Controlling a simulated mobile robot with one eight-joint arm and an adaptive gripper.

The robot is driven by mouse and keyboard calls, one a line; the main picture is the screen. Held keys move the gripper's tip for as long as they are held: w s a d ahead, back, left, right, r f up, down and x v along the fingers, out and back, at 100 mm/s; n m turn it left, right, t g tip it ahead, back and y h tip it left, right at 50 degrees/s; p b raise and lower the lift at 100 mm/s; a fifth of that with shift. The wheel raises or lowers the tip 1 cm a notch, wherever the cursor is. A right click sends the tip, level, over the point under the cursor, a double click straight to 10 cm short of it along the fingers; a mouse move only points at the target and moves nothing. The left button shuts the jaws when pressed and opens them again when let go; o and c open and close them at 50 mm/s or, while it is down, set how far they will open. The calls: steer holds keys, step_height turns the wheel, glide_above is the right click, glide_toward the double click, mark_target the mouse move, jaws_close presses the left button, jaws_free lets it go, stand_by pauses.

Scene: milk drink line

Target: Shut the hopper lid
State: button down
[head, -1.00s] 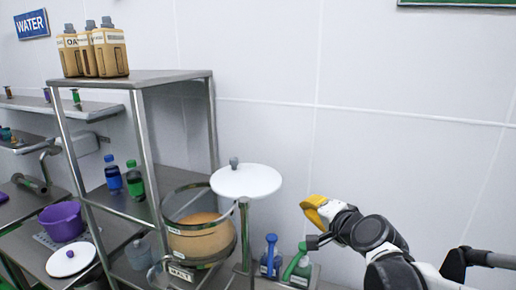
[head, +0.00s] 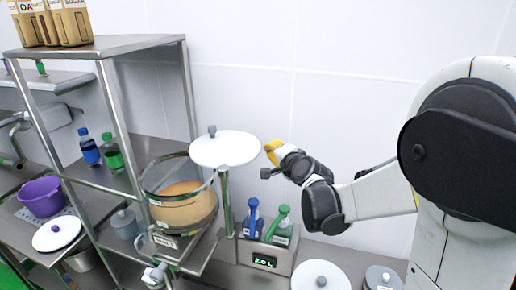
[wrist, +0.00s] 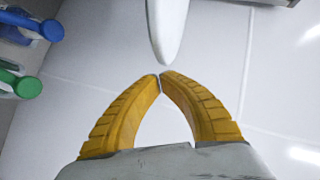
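The hopper (head: 180,212) is a clear-walled round bin with tan contents and a label on its front, standing open at the lower shelf. Its lid (head: 222,152), a white disc with a grey knob, sits on a metal post to the right of and above the hopper, swung off the opening. My gripper (head: 268,150) has yellow fingers and is just right of the lid's right edge. In the wrist view the fingertips (wrist: 160,76) meet, with nothing between them, and the lid's edge (wrist: 165,28) is just ahead of them. I cannot tell whether they touch it.
A metal shelf frame (head: 115,48) carries cartons and bottles at left. Another white lid (head: 320,277) is low at the front. The wall behind is bare.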

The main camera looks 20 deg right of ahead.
steer(key=shift+w+a+f, duration=0.25)
steer(key=shift+w+a, duration=0.1)
steer(key=shift+a, duration=0.1)
steer(key=shift+w+a+n+y+b, duration=0.2)
steer(key=shift+w+n+y+b, duration=0.15)
steer(key=shift+w, duration=0.15)
